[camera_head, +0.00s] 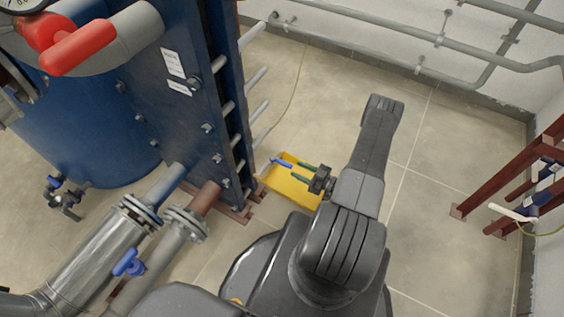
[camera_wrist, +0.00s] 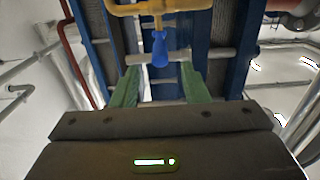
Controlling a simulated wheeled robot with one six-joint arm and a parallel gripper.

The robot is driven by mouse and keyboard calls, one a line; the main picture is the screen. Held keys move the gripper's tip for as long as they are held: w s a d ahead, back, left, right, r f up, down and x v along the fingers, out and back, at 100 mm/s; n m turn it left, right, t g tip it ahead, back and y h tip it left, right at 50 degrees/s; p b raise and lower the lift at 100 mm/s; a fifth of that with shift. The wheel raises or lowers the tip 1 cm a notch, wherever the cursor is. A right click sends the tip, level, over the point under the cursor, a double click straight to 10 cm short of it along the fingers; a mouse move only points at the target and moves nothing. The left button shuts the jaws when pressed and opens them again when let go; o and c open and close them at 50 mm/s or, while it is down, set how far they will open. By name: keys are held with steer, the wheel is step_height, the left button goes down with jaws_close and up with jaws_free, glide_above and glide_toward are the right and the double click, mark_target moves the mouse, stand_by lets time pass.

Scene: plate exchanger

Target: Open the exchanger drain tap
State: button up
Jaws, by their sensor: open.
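The drain tap shows in the wrist view as a brass body (camera_wrist: 150,8) with a blue lever (camera_wrist: 160,48) pointing down in the picture. In the head view its blue lever (camera_head: 281,162) is small, above the yellow tray beside the blue plate exchanger (camera_head: 195,100). My gripper (camera_head: 297,170) points left toward the tap, with its green fingers apart and empty. In the wrist view my gripper (camera_wrist: 161,76) has one finger to each side of the lever's line, and the lever appears beyond the fingertips. I cannot tell the exact gap.
A yellow tray (camera_head: 284,187) lies on the floor under my gripper. A red lever (camera_head: 78,48), a blue-handled pipe valve (camera_head: 128,263) and another blue valve (camera_head: 56,183) are at left. A rust-red frame (camera_head: 500,188) stands at right. Floor between is clear.

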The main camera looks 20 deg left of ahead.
mark_target(282, 161)
steer(key=shift+w+a+b, duration=0.15)
steer(key=shift+a+b, duration=0.1)
steer(key=shift+a, duration=1.85)
steer(key=shift+w+a+b, duration=0.15)
steer(key=shift+a+b, duration=0.1)
steer(key=shift+a, duration=1.85)
steer(key=shift+c, duration=0.4)
jaws_close()
